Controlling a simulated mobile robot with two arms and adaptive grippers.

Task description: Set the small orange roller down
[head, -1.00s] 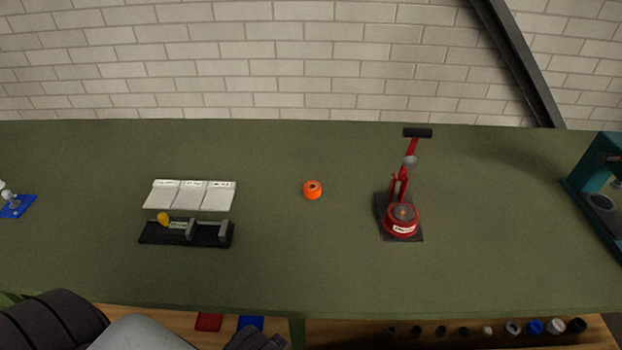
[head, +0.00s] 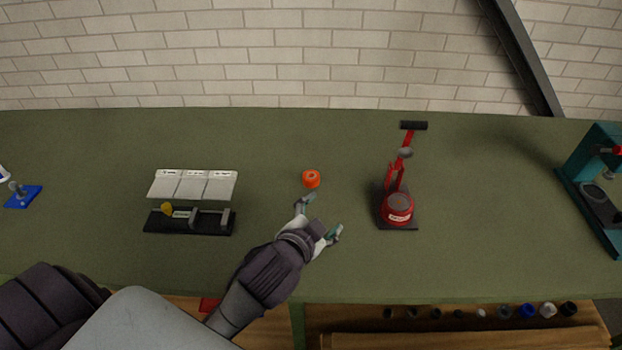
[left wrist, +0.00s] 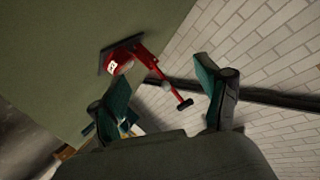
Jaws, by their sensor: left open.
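The small orange roller (head: 311,179) stands on the green bench top in the head view, left of the red press. My left gripper (head: 322,218) is open and empty, with its fingertips just below and to the right of the roller in the picture, apart from it. In the left wrist view the two spread fingers (left wrist: 163,94) have nothing between them but the view of the press and wall beyond. The roller does not show in that view. My right gripper is not in view.
The red lever press (head: 397,207) stands right of my left gripper; it also shows in the left wrist view (left wrist: 118,62). A black fixture (head: 190,221) and white label tray (head: 193,185) lie left. A teal machine (head: 594,185) is far right. The bench around the roller is clear.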

